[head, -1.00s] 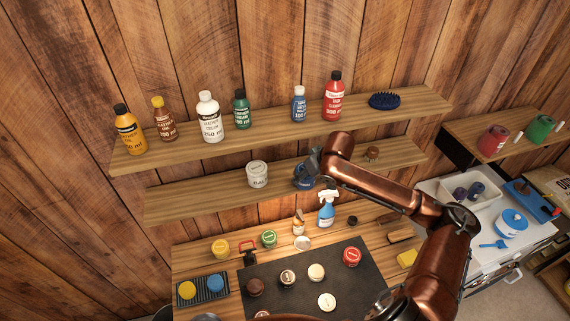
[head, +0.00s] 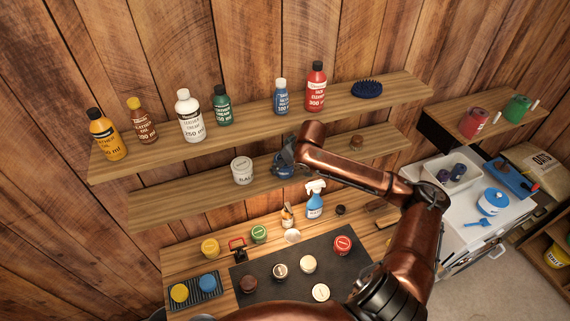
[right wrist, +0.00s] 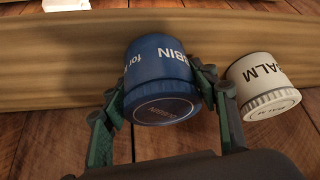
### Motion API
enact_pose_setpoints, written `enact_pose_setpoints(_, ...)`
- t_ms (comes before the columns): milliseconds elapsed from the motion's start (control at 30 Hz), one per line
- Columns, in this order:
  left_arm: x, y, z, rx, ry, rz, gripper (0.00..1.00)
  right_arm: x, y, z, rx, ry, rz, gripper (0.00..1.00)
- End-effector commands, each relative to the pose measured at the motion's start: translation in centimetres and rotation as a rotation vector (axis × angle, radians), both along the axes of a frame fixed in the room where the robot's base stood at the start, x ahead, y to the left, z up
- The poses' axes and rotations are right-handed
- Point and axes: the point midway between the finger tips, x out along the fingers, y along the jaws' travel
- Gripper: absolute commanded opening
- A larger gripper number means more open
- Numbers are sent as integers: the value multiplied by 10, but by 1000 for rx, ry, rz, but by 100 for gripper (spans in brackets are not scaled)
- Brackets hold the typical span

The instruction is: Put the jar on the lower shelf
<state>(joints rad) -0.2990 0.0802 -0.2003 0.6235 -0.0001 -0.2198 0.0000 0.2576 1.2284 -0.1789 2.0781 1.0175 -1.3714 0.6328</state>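The blue jar (head: 283,172) is at the lower shelf (head: 205,199), right of a white balm jar (head: 242,171). My right gripper (head: 286,158) reaches it from the right and partly covers it. In the right wrist view, where things appear upside down, the blue jar (right wrist: 160,75) sits between the two fingers of my right gripper (right wrist: 162,95), which touch its sides. The balm jar (right wrist: 262,85) is close beside one finger. I cannot tell whether the blue jar's base rests on the board. My left gripper is not in view.
The upper shelf (head: 250,126) above holds several bottles and a blue brush (head: 367,89). Below is a bench with a dark mat (head: 262,268), several small jars and a spray bottle (head: 315,200).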

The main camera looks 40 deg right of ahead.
Motion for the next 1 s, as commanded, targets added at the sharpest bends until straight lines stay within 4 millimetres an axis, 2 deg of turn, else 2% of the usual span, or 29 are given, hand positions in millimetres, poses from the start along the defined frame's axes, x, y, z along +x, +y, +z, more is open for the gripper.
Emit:
enact_pose_setpoints(200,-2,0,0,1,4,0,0,-1,-1,0,0,0,-2,70)
enact_pose_setpoints(567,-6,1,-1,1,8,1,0,-1,-1,6,-1,-2,-2,70)
enact_pose_setpoints(767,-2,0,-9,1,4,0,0,-17,-2,32,-5,-3,-1,70)
enact_pose_setpoints(1000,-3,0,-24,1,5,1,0,-57,-1,27,-2,3,-2,70)
